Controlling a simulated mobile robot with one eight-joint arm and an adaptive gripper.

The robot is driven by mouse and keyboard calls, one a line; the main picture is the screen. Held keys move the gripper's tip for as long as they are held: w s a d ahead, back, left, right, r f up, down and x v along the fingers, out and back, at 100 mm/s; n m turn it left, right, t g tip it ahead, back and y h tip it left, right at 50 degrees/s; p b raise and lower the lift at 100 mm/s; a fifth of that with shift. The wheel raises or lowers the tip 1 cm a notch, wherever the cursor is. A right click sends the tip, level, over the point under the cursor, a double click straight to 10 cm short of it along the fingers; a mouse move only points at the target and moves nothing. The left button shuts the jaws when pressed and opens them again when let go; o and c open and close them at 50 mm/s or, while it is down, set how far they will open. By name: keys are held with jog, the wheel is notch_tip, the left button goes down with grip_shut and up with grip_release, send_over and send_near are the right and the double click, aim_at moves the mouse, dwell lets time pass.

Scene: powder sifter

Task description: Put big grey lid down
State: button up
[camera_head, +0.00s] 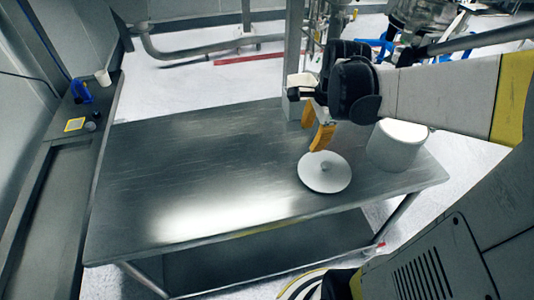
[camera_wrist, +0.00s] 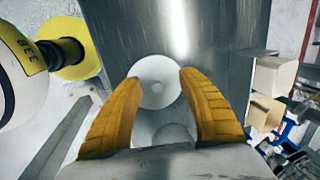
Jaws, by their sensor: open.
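The big grey lid (camera_head: 324,173) is a pale round disc with a small knob at its centre. It lies on the metal table (camera_head: 180,170), near the right end. In the wrist view the lid (camera_wrist: 155,80) shows between and just beyond my fingertips. My gripper (camera_head: 321,138) has two yellow fingers and is above the lid. The fingers are spread apart with nothing held between them, and the wrist view shows the gap between them (camera_wrist: 156,84).
A white round container (camera_head: 397,145) stands on the table right of the lid, partly behind my arm. The table's left and middle are clear. A side counter (camera_head: 60,170) at the left holds a blue item (camera_head: 81,91) and a white cup (camera_head: 103,77).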

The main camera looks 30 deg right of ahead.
jog(key=s+a+r+n+t, duration=0.2)
jog(key=a+n, duration=0.6)
jog(key=n, duration=0.2)
jog(key=s+a+r+n+t, duration=0.2)
jog(key=s+a+r+n, duration=0.1)
jog(key=a+n, duration=0.6)
jog(key=shift+s+n, duration=0.15)
jog(key=shift+n, duration=0.65)
jog(key=shift+a, duration=0.1)
